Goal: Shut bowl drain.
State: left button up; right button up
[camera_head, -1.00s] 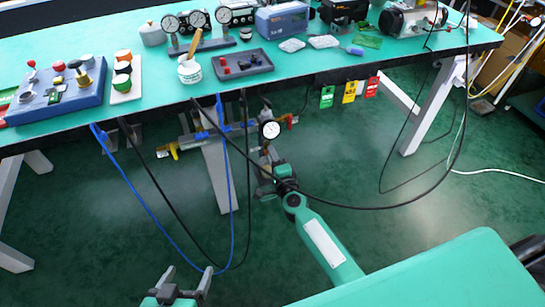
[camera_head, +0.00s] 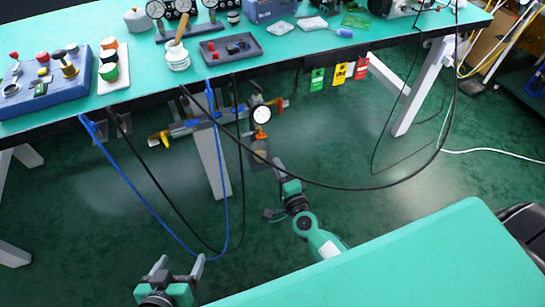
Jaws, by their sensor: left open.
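Under the table edge hangs an air unit with a round white gauge (camera_head: 261,114). Below the gauge is its bowl (camera_head: 259,154), grey-brown and small in this view. The drain at the bowl's lower end cannot be made out. My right gripper (camera_head: 272,190) is below and slightly right of the bowl. Its grey fingers are partly hidden by its own body, so its opening and any contact are unclear. My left gripper (camera_head: 180,268) is at the bottom left, low in front of the table, open and empty, with its two fingers apart.
A blue hose (camera_head: 142,199) and black cables (camera_head: 345,187) loop below the table, one crossing near the bowl. A yellow-handled valve (camera_head: 158,138) sits left on the pipe. Green, yellow and red tags (camera_head: 340,74) hang right. A table leg (camera_head: 212,165) stands behind. The green floor is open.

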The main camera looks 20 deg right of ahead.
jog(key=shift+s, duration=1)
